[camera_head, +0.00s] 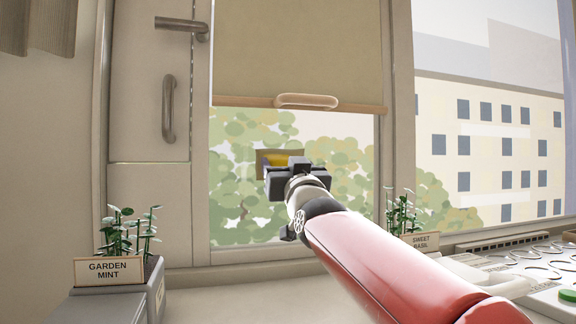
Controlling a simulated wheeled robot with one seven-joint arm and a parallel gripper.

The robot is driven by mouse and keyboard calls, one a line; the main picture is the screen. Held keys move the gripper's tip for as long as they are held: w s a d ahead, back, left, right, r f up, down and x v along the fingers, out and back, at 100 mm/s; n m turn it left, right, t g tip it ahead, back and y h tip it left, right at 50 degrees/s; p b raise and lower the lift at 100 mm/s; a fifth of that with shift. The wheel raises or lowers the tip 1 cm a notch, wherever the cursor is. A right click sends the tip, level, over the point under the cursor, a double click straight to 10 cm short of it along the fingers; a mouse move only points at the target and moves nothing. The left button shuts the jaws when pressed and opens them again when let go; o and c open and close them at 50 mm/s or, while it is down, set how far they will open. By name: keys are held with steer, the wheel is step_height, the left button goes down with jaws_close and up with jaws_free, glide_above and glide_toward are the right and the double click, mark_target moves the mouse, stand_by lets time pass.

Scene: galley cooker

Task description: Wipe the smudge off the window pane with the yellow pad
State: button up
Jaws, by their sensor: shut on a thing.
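The window pane (235,195) is in the middle of the view, with green foliage showing through it. A brown smudge (262,155) shows as a patch on the pane, mostly hidden behind the pad and gripper. My gripper (279,167) is shut on the yellow pad (276,159), in front of the smudge. Only a small part of the pad shows. I cannot tell whether the pad touches the glass.
A beige blind (297,55) with a pale handle (307,101) hangs above my gripper. A Garden Mint planter (110,271) stands at the lower left. A Sweet Basil planter (424,241) is right of my arm, near a pale panel (525,267). The sill between is mostly clear.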

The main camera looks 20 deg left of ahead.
steer(key=shift+s+a, duration=0.15)
steer(key=shift+a, duration=0.1)
steer(key=shift+d+f+b, duration=0.2)
steer(key=shift+f+b, duration=0.2)
steer(key=shift+b, duration=0.15)
steer(key=w+d+f+b, duration=0.1)
steer(key=b, duration=0.2)
steer(key=w+d+f+b, duration=0.1)
steer(key=f+b, duration=0.1)
steer(key=b, duration=0.1)
steer(key=shift+d, duration=0.4)
stand_by(0.8)
